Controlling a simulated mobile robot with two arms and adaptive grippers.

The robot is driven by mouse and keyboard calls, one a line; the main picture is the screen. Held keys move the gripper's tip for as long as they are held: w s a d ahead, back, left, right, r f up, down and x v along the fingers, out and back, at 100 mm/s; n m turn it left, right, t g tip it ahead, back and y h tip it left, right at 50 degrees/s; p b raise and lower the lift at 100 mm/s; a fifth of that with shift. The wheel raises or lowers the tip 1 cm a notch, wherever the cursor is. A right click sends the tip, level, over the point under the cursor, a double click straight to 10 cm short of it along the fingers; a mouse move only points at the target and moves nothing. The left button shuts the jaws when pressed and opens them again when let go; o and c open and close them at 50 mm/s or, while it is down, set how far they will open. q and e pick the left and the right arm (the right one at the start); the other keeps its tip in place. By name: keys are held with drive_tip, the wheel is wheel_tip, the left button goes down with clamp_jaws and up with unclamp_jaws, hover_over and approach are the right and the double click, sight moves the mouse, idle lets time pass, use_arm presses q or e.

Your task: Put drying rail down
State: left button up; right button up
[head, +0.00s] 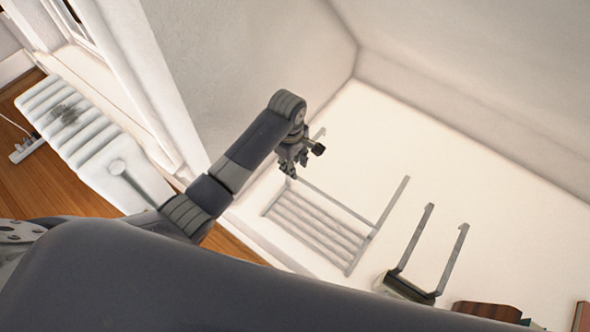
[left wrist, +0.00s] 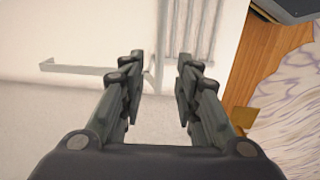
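The drying rail (head: 315,232) is a pale grey rack with several parallel bars, set against the white surface in the middle of the head view. A longer arm (head: 390,208) sticks out from its right end. In the left wrist view its bars (left wrist: 190,35) run up behind the fingers, and a thin arm (left wrist: 90,69) extends to the left. My left gripper (head: 289,168) is at the rack's upper left end in the head view. In the left wrist view the gripper (left wrist: 160,78) has its fingers apart, with nothing clearly held between them. Contact with the rail cannot be told. My right gripper is not in view.
A white ribbed radiator (head: 65,120) stands at the left by the window frame. A bracket with two grey arms (head: 430,250) is right of the rail. Brown objects (head: 487,311) lie at the lower right. Wooden floor (left wrist: 240,75) and a pale marbled surface (left wrist: 290,85) show beside the gripper.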

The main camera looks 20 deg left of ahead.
use_arm(q)
drive_tip(key=shift+s+a+r, duration=0.1)
drive_tip(key=shift+r, duration=1.95)
